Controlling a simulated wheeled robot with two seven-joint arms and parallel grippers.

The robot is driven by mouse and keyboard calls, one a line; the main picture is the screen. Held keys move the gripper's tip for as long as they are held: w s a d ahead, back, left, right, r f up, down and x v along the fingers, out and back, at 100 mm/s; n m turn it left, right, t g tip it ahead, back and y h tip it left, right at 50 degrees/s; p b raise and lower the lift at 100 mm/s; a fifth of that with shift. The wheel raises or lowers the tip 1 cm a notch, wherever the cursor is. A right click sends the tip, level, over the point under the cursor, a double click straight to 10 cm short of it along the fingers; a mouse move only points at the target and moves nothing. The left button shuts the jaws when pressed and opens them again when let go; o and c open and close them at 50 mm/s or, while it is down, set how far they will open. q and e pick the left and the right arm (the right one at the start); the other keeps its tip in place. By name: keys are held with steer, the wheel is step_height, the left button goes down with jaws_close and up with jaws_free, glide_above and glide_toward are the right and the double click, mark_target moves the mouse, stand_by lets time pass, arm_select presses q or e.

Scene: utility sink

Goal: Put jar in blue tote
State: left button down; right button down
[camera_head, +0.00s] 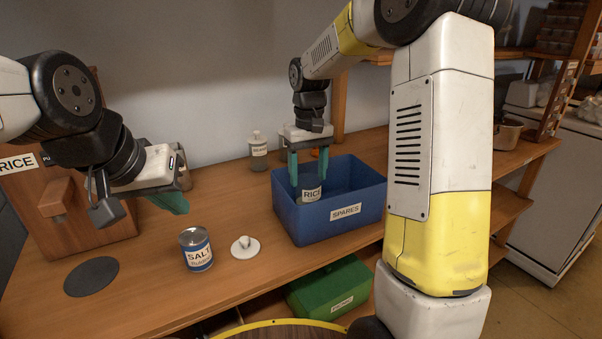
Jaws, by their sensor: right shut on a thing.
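The jar (312,194), labelled RICE, is held upright between the teal fingers of my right gripper (308,176). It is at the left part of the blue tote (316,226), which is labelled SPARES. The jar's lower part is hidden behind the tote's front wall, so I cannot tell whether it touches the tote's floor. My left gripper (172,201) is above the table at the left, away from the tote. It is seen from the side, and its finger opening does not show clearly.
A SALT can (197,250) and a white knobbed lid (245,247) stand left of the tote. A dark round mat (91,277) lies further left, by a wooden box (70,215). A bottle (258,150) stands behind. A green box (329,288) is below the tabletop.

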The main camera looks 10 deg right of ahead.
steer(key=shift+f, duration=0.7)
steer(key=shift+c, duration=1.6)
jaws_free()
step_height(320, 180, up, 12)
steer(key=s+d+m+t+y, duration=0.1)
steer(key=s+t, duration=0.2)
steer(key=s, duration=0.8)
steer(key=s+d+f+m+t+y, duration=0.1)
steer(key=s+d+t, duration=0.1)
steer(key=s, duration=1)
steer(key=shift+f+m+t, duration=0.3)
steer(key=shift+m+t, duration=0.1)
steer(key=shift+t, duration=0.2)
